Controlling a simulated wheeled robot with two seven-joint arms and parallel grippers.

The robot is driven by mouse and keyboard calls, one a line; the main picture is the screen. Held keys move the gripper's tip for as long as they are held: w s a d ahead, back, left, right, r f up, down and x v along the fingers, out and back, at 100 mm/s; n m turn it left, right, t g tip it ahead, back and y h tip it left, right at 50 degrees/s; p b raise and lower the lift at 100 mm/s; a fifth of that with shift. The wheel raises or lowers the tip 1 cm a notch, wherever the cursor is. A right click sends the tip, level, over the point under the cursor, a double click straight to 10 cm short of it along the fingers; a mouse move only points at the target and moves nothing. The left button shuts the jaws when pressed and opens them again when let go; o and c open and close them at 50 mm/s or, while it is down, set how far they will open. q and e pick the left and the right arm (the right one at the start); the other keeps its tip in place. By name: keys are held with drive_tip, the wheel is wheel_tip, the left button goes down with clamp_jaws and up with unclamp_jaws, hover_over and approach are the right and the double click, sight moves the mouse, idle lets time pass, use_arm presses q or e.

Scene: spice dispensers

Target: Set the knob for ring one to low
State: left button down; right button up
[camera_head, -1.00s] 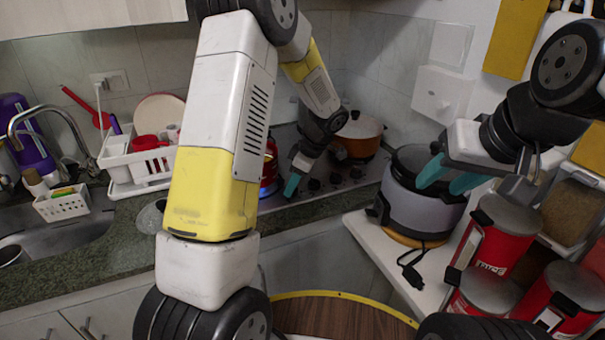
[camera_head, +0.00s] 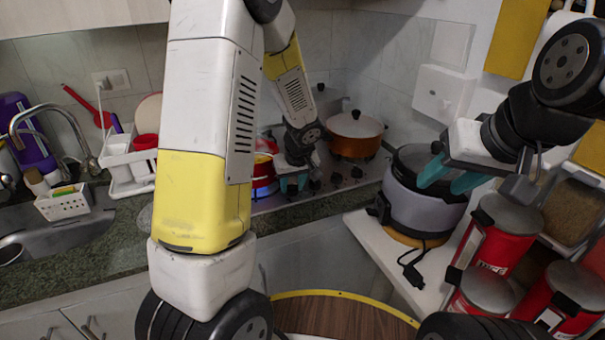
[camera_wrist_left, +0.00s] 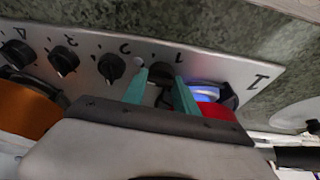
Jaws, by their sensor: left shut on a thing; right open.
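The stove's control panel (camera_wrist_left: 222,72) carries a row of dark knobs with numerals beside them. The knob by the numeral 1 (camera_wrist_left: 161,76) sits between the teal fingers of my left gripper (camera_wrist_left: 160,96), which is shut on it; the fingers partly hide it and its setting cannot be read. The knobs for two (camera_wrist_left: 111,68), three (camera_wrist_left: 63,61) and four (camera_wrist_left: 17,54) are uncovered. In the head view my left gripper (camera_head: 293,184) is at the stove's front edge. My right gripper (camera_head: 450,178) is open and empty above the grey cooker.
A red pot (camera_head: 262,172) stands over a blue glow behind my left gripper. An orange pot (camera_head: 354,135) stands further back right. The grey cooker (camera_head: 424,206) and red spice dispensers (camera_head: 497,235) are at the right. The sink and white rack (camera_head: 128,165) are left.

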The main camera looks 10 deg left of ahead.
use_arm(q)
drive_tip(key=shift+a+m+h, duration=0.1)
drive_tip(key=shift+m+h, duration=0.4)
drive_tip(key=shift+m, duration=1)
drive_tip(key=c, duration=0.9)
unclamp_jaws()
drive_tip(key=shift+c, duration=0.2)
drive_tip(key=v, duration=0.7)
drive_tip(key=shift+s+r, duration=0.25)
drive_tip(key=shift+r, duration=0.1)
